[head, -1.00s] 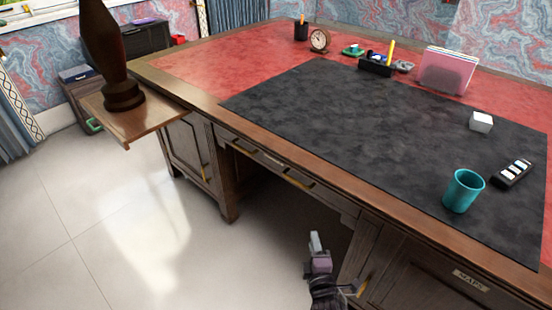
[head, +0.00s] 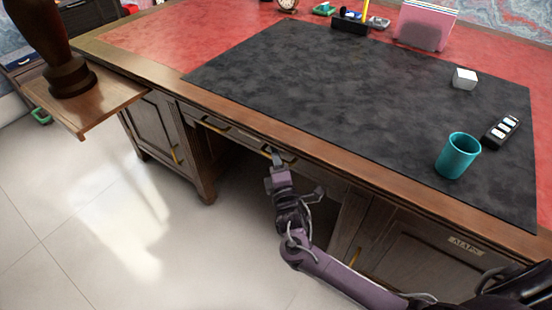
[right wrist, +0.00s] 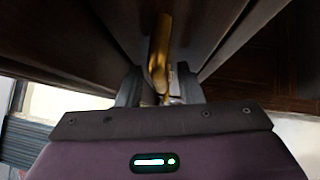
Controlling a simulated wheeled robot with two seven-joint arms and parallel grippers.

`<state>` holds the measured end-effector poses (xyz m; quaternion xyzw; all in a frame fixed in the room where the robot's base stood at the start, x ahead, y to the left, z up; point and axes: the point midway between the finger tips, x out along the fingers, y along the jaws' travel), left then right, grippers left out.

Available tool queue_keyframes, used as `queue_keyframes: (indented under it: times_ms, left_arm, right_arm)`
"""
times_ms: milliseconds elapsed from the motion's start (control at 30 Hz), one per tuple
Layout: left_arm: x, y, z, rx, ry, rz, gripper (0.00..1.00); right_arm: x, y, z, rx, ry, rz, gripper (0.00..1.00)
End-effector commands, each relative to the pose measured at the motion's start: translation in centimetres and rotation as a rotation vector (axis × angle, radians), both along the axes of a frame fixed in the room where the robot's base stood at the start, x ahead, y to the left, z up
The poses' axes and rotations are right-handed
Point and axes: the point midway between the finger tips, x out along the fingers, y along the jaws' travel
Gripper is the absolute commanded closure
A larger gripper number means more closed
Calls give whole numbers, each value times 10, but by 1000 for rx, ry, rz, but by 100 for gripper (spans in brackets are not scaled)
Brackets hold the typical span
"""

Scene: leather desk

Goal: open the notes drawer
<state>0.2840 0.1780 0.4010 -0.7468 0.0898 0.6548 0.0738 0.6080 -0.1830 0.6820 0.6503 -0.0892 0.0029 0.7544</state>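The wide drawer (head: 240,137) under the desk's front edge is shut. It has two brass handles, a left one (head: 216,126) and a right one; I cannot read a notes label on it. My right gripper (head: 277,158) is at the right handle, partly covering it in the head view. In the right wrist view the brass handle (right wrist: 160,55) runs between the two spread fingers (right wrist: 160,88). Gaps show beside the handle, so the gripper is open around it, not clamped. My left gripper is not in view.
A cupboard door labelled MAPS (head: 440,262) is at the lower right, and another cupboard (head: 157,130) is at the left. A pull-out board (head: 85,115) bearing a dark statue (head: 50,45) juts out at left. A teal cup (head: 457,157) stands on the desk.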

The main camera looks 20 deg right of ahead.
Motion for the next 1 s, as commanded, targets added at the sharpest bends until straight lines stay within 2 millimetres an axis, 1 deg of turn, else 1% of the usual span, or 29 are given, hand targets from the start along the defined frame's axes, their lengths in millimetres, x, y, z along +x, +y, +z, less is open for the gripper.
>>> queue_keyframes:
  times_ms: [233, 400, 500, 967, 1000]
  left_arm:
    - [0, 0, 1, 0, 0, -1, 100]
    - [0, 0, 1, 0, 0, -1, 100]
    - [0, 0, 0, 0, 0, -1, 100]
    - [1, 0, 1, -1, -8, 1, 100]
    - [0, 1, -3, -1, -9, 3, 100]
  right_arm:
    - [1, 0, 0, 1, 1, 0, 67]
    - [1, 0, 0, 0, 1, 0, 89]
    - [1, 0, 0, 0, 1, 0, 100]
    - [-1, 3, 0, 1, 1, 1, 100]
    - [-2, 4, 1, 1, 2, 1, 100]
